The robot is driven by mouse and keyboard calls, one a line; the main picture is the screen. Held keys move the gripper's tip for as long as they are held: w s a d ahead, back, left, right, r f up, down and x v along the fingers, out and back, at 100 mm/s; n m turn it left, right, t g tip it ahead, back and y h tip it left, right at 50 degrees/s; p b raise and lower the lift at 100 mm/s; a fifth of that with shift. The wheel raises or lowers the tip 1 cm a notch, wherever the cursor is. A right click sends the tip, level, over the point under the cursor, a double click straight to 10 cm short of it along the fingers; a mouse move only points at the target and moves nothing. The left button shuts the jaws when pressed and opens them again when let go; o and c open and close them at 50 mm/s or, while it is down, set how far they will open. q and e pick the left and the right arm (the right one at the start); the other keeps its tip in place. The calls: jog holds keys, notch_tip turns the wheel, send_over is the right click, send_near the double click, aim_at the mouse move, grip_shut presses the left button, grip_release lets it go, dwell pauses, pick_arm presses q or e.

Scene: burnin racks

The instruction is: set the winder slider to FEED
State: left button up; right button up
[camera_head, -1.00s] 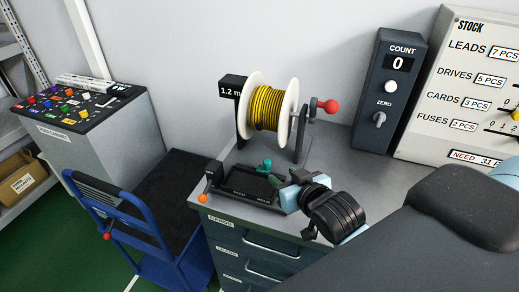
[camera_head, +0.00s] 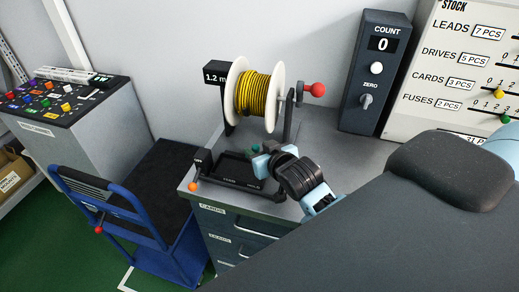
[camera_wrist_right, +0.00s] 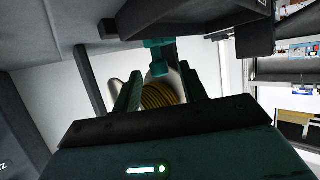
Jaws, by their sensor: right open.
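The winder has a spool of yellow wire (camera_head: 258,93) between white flanges, above a black slider base (camera_head: 232,170) at the bench corner. A small teal slider knob (camera_head: 255,149) sticks up from the base, partly hidden by my right gripper; its setting cannot be read. My right gripper (camera_head: 256,164) is open, over the right part of the base and close beside the knob. In the right wrist view the teal knob (camera_wrist_right: 159,60) shows just beyond and between the open fingers (camera_wrist_right: 162,88); contact cannot be told. My left gripper is not in view.
A red crank knob (camera_head: 318,90) sits right of the spool. An orange-tipped lever (camera_head: 193,187) stands at the base's left end. The COUNT box (camera_head: 376,75) reads 0, beside the STOCK board (camera_head: 450,70). A blue cart (camera_head: 110,215) stands left of the bench.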

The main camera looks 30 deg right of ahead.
aim_at(246, 158)
jog(key=shift+w+f, duration=0.1)
jog(key=shift+w, duration=0.2)
jog(key=shift+c, duration=0.3)
grip_shut()
jog(key=shift+w+a, duration=1.15)
jog(key=shift+w, duration=0.15)
jog(key=shift+c, duration=1.3)
grip_release()
jog(key=o, duration=0.3)
jog(key=shift+w+a, duration=0.1)
jog(key=shift+w, duration=0.05)
